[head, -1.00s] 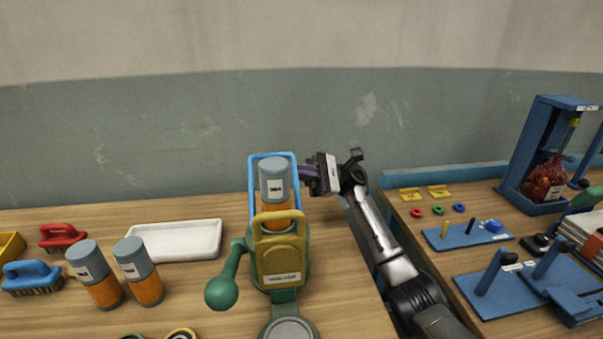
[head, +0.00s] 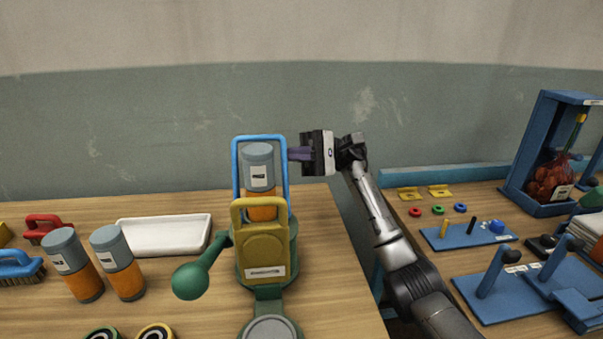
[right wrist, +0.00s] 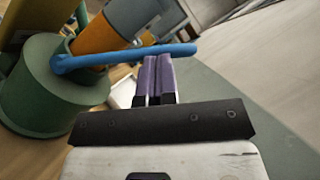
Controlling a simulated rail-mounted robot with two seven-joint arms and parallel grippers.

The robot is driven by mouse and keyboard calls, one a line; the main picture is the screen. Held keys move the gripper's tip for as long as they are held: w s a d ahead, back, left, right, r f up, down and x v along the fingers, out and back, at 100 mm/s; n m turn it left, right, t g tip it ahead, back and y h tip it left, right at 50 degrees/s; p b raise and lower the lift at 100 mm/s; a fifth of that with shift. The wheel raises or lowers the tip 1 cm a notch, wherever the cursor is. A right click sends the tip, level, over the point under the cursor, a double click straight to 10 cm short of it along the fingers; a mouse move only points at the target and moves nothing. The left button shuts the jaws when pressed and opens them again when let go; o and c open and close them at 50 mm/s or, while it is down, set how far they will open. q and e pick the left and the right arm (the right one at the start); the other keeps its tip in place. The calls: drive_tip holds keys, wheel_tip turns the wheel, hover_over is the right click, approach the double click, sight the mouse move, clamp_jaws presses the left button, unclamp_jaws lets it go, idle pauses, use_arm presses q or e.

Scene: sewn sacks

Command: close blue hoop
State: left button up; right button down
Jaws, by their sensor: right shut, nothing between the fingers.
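The blue hoop (head: 236,172) stands upright on the green stand (head: 283,262), framing a grey and orange canister (head: 258,168). A yellow hoop-topped plate (head: 263,250) stands in front of the canister. My right gripper (head: 290,154) is at the hoop's right side, its purple fingers shut, empty and pointing left. In the right wrist view the fingertips (right wrist: 157,62) lie at the blue bar (right wrist: 115,58), very close to it; whether they touch is unclear. My left gripper is not in view.
A green ball-ended handle (head: 192,279) sticks out left of the stand. Two more canisters (head: 76,262) and a white tray (head: 170,236) are further left. A second table (head: 440,262) with blue fixtures is at the right, past a gap.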

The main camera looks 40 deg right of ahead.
drive_tip(key=s+a+r+n+g+h+b, duration=0.1)
drive_tip(key=s+a+r+n+h, duration=0.1)
drive_tip(key=s+a+n+h, duration=0.1)
drive_tip(key=shift+s+r+n+b, duration=0.35)
drive_tip(key=shift+s+n, duration=0.3)
drive_tip(key=shift+n, duration=0.65)
drive_tip(key=shift+a, duration=0.15)
